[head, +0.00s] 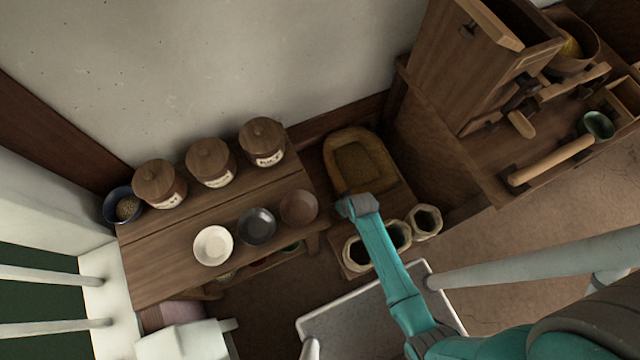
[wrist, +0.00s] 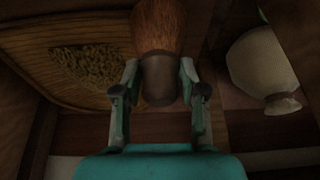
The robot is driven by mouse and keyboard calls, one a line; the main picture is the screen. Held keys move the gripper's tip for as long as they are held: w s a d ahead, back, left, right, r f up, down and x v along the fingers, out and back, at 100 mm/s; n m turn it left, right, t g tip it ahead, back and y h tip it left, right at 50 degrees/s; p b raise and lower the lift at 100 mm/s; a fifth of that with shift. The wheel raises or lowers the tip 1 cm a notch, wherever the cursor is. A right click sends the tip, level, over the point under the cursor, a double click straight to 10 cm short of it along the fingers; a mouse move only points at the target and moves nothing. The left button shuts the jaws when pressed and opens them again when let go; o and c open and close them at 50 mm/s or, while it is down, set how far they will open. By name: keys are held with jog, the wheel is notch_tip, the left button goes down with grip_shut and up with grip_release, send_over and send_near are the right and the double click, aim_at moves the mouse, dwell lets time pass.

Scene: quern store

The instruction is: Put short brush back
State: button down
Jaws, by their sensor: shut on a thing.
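The short brush (wrist: 158,30) has reddish-brown bristles and a dark, stubby handle (wrist: 160,78). My gripper (wrist: 160,86) is shut on this handle, with one finger on each side. The bristles point away from the gripper, toward the top of the wrist view. In the head view my arm's end is over the near edge of the wooden tray of grain (head: 343,181); the brush and fingertips are hidden there. The tray (wrist: 30,42) also shows left of the brush in the wrist view. I cannot tell whether the brush touches anything.
The left bench (head: 150,270) holds lidded jars (head: 211,162) and bowls (head: 213,246). A tall wooden cabinet (head: 470,70) stands at the right.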

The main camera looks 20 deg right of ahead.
jog(key=shift+w+a+f, duration=0.6)
jog(key=shift+w+a, duration=0.05)
jog(key=shift+w, duration=0.85)
jog(key=shift+w+a+f, duration=0.55)
jog(key=shift+w+a, duration=0.15)
jog(key=shift+w, duration=0.75)
jog(key=shift+w+a+f, duration=0.6)
jog(key=shift+w+a, duration=0.05)
jog(key=shift+w, duration=0.85)
jog(key=c, duration=0.6)
grip_release()
jog(key=shift+c, duration=0.2)
jog(key=v, duration=1.2)
